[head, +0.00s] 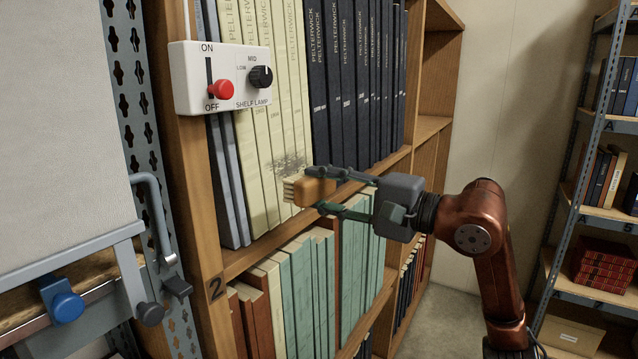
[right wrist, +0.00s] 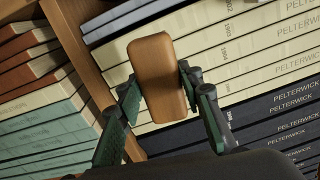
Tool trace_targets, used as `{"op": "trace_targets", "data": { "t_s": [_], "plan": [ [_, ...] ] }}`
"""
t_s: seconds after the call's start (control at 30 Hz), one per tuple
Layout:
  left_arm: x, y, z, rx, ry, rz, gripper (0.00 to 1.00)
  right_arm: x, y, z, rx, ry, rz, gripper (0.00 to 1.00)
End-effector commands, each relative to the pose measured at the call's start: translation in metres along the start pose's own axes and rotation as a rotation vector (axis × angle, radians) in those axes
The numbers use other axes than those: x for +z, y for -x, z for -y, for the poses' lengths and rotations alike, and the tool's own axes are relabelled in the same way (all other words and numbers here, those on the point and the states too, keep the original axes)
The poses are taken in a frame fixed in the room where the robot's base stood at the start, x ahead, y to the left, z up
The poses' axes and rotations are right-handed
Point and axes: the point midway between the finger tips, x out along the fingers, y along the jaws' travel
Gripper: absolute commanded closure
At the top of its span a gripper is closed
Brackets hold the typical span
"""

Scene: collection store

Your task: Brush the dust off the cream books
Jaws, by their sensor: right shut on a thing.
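The cream books (head: 268,120) stand upright on the upper shelf in the head view, between grey-blue books and dark navy ones. A grey dust smudge (head: 288,163) shows low on their spines. My right gripper (head: 322,192) is shut on a brush with a wooden handle (head: 313,190). The brush's pale bristles (head: 291,189) point at the spines just below the smudge; I cannot tell whether they touch. In the right wrist view the brush handle (right wrist: 157,75) sits between the fingers and hides its bristles, with the cream books (right wrist: 220,60) behind. My left gripper is not in view.
A shelf-lamp switch box (head: 220,78) is fixed to the wooden upright left of the books. Green and brown books (head: 300,280) fill the shelf below. A grey panel with a blue knob (head: 65,300) stands at left. A metal rack (head: 590,190) stands at right.

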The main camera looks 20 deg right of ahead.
Motion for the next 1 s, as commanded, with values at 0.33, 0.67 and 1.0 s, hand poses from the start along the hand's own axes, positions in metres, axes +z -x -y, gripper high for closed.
{"op": "trace_targets", "data": {
  "t_s": [0.33,0.67,1.0],
  "plan": [
    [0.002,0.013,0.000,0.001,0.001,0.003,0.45,0.004,-0.035,0.001,0.001,-0.001,0.012,0.85],
    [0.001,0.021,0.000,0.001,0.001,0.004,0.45,0.002,-0.058,0.000,0.002,0.000,0.007,0.85],
    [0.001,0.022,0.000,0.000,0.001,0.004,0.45,0.002,-0.060,-0.001,0.002,0.000,0.005,0.85]
  ]
}}
